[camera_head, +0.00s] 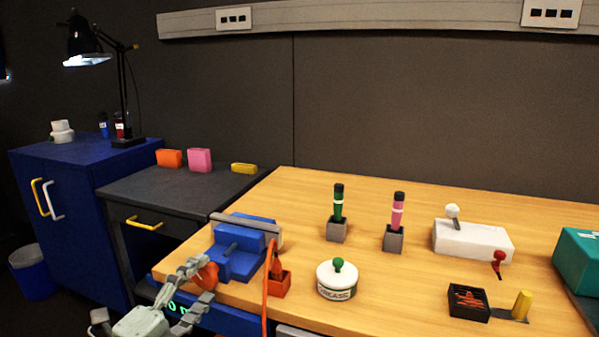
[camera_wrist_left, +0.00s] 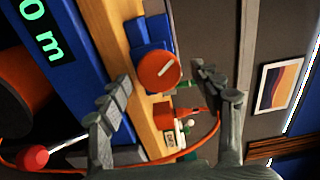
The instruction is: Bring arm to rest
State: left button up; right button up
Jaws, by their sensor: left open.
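My left gripper (camera_head: 198,282) is at the front left corner of the wooden table, in the lower left of the head view. In the left wrist view the open gripper (camera_wrist_left: 168,88) has one finger on each side of an orange round knob (camera_wrist_left: 160,70) with a white mark. The knob also shows in the head view (camera_head: 208,274), partly behind the fingers, at the front of a blue block-like device (camera_head: 236,262). Whether a finger touches the knob I cannot tell. My right gripper is not in view.
The wooden table (camera_head: 400,300) holds an orange holder (camera_head: 279,283) with an orange cable (camera_head: 265,290), a white grease tub (camera_head: 337,281), two upright tools in grey holders, and a white lever box (camera_head: 470,240). A blue unit with green digits (camera_head: 180,308) is below the front edge.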

pick_arm(q)
jog(key=n, duration=0.3)
jog(key=shift+s+r+n, duration=0.1)
jog(key=shift+n, duration=0.3)
jog(key=n, duration=0.4)
jog(key=shift+a+r+n, duration=0.1)
jog(key=shift+n, duration=0.2)
jog(key=n, duration=0.6)
jog(key=shift+a+n, duration=0.1)
jog(key=shift+n, duration=0.2)
